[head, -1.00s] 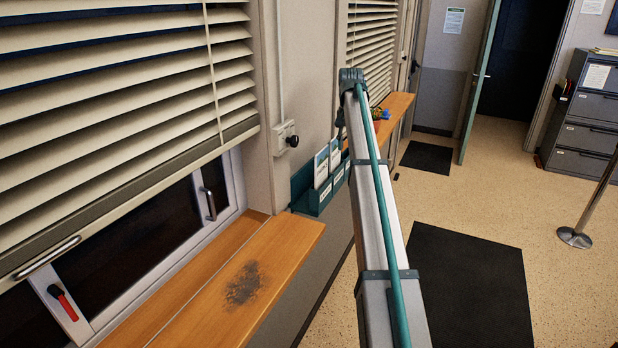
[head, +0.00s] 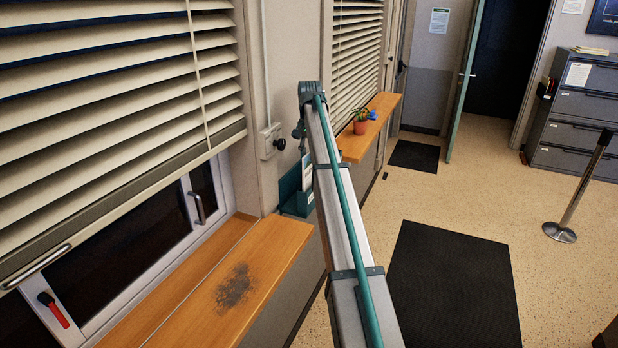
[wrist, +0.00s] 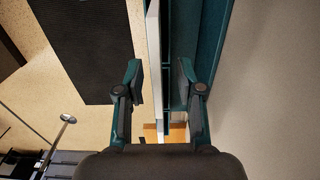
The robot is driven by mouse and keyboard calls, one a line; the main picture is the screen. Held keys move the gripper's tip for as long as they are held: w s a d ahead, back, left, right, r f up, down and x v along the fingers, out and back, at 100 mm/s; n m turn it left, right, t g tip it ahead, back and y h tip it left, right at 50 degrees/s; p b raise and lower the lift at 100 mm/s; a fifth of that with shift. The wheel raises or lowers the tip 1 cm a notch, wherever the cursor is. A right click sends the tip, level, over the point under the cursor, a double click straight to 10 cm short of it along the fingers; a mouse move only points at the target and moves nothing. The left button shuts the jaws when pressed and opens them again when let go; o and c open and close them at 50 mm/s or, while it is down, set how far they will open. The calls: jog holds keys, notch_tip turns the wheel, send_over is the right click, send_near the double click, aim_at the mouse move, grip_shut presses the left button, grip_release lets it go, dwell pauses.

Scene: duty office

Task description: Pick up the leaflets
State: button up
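The leaflets (head: 307,172) stand upright in a teal wall rack (head: 297,203) beyond the end of the near windowsill. My arm hides the right part of the rack and some leaflets in the head view. In the wrist view, a pale leaflet stack (wrist: 154,50) shows nearly edge-on, with the teal rack (wrist: 212,50) to its right. My gripper (wrist: 158,78) is open, one finger on each side of the stack's line. I cannot tell whether either finger touches it.
The near wooden sill (head: 260,255) bears a dark smudge. A potted plant (head: 360,122) stands on the far sill. A wall knob (head: 279,144) sits close above the rack. Black mats (head: 455,285) lie on open floor, with a metal post (head: 575,195) at right.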

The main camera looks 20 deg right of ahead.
aim_at(310, 163)
jog(key=shift+f+p, duration=0.6)
jog(key=shift+f, duration=1.2)
grip_shut()
